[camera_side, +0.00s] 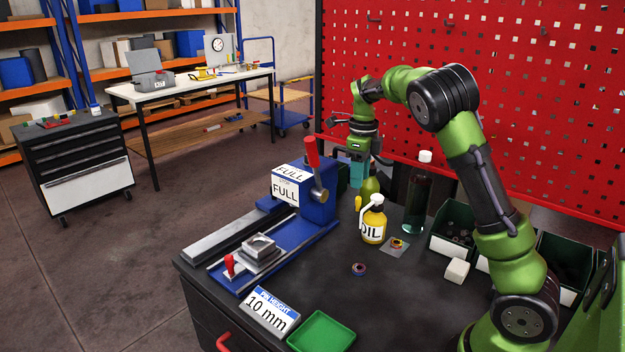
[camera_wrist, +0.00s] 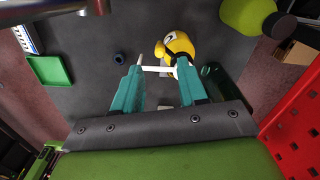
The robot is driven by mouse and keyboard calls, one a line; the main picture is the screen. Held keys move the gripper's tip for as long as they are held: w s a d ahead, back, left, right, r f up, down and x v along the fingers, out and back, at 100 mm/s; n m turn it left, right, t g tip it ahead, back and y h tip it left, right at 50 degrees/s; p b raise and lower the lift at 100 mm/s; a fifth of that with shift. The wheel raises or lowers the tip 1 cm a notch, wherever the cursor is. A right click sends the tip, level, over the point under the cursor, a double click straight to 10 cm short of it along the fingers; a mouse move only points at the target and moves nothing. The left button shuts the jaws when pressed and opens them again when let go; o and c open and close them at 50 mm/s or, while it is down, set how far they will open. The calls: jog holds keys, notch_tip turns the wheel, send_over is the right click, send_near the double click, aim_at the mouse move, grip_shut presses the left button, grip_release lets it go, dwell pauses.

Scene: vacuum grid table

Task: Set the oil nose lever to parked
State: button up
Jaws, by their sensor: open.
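The yellow oil bottle (camera_side: 373,225), labelled OIL, stands upright on the dark table, with a white top (camera_side: 377,199). It shows from above in the wrist view (camera_wrist: 177,45), just beyond my fingers. A thin white bar (camera_wrist: 157,70) lies across the picture between my fingertips, beside the bottle; I cannot tell whether it is the nose lever or which setting it has. My gripper (camera_wrist: 159,68) has teal fingers spread apart and seems to hold nothing. In the side view my gripper (camera_side: 357,171) hangs behind the oil bottle, its tips partly hidden.
A blue vise-like fixture (camera_side: 305,200) with a red-handled lever stands left. Green bins (camera_side: 452,242) and a white block (camera_side: 456,271) are right.

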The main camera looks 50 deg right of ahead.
aim_at(359, 197)
notch_tip(359, 197, up, 9)
dwell(0.5)
jog(key=s+a+f+n+t+y, duration=0.1)
jog(key=s+a+n+t, duration=0.2)
jog(key=s+a+n, duration=0.6)
jog(key=s+a+f+n+t+y, duration=0.1)
jog(key=s+a+n+t, duration=0.3)
jog(key=s+a+n, duration=0.4)
jog(key=a+n, duration=0.6)
jog(key=n, duration=0.6)
jog(key=shift+s+a+f, duration=0.15)
jog(key=shift+s+a, duration=0.2)
